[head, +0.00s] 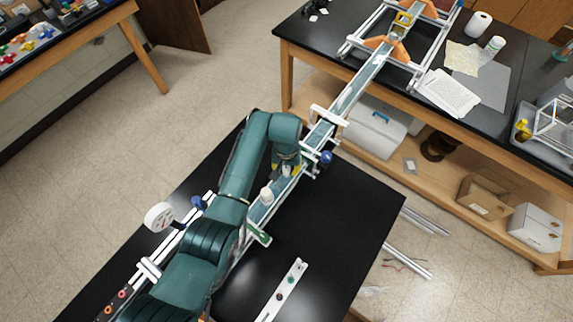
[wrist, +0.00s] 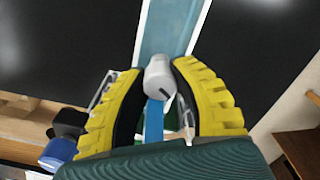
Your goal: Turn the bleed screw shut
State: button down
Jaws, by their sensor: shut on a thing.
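The bleed screw (wrist: 160,74) looks like a short pale grey cylinder with a dark slot mark near its lower right in the wrist view. My gripper (wrist: 157,82) has its yellow ribbed fingers on either side of it, shut on it. A blue strip runs below the screw. In the head view my gripper (head: 286,170) is over the pale blue-grey channel, and the screw is mostly hidden by the fingers. How far the screw is turned cannot be told.
The channel (head: 345,98) runs up to a frame on the far bench. A white cap (head: 267,195) stands on it near my arm. A blue knob (head: 326,157) is close on the right, a gauge (head: 160,216) on the left. The black tabletop (head: 345,205) at right is mostly clear.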

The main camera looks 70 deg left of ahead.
aim_at(287, 168)
jog(key=m+p, duration=0.1)
jog(key=m, duration=0.4)
jog(key=shift+r+m+p, duration=0.1)
jog(key=shift+m+p, duration=0.2)
jog(key=shift+p, duration=0.05)
jog(key=m+p, duration=0.1)
jog(key=m, duration=0.4)
jog(key=shift+m, duration=0.4)
jog(key=c, duration=0.8)
grip_release()
notch_tip(287, 168, up, 12)
jog(key=shift+f, duration=0.1)
